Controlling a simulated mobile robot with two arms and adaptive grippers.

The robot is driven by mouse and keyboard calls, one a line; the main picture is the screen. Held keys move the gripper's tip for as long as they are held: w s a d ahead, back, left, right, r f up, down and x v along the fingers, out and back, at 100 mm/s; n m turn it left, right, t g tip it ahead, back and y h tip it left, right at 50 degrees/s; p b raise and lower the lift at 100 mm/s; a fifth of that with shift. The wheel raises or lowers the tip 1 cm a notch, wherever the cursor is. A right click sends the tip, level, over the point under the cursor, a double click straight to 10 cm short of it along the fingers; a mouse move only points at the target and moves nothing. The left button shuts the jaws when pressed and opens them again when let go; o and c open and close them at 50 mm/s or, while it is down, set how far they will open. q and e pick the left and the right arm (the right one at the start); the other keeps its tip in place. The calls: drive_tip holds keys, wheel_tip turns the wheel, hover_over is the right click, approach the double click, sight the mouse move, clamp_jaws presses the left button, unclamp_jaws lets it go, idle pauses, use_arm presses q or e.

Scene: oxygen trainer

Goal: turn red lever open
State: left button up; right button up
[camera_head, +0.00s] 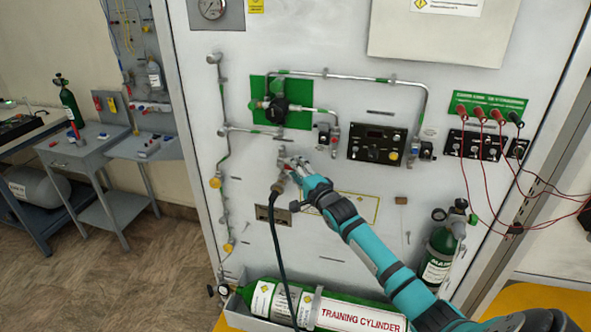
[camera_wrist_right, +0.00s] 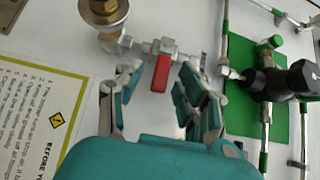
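The red lever (camera_wrist_right: 161,73) sits on a small metal valve (camera_wrist_right: 165,47) in the right wrist view, on a thin pipe against the white panel. The lever hangs down across the pipe line. My right gripper (camera_wrist_right: 158,80) is open, with one finger on each side of the lever and visible gaps to both. In the head view my right gripper (camera_head: 296,172) is at the panel below the green plate and largely hides the lever. My left gripper is not in view.
A black regulator (camera_head: 277,110) on a green plate (camera_head: 298,116) stands above my right gripper. A black hose (camera_head: 277,240) hangs just left of it. A training cylinder (camera_head: 325,305) lies below. A green cylinder (camera_head: 440,252) stands right of my arm.

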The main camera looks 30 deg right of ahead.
clamp_jaws()
idle(0.3)
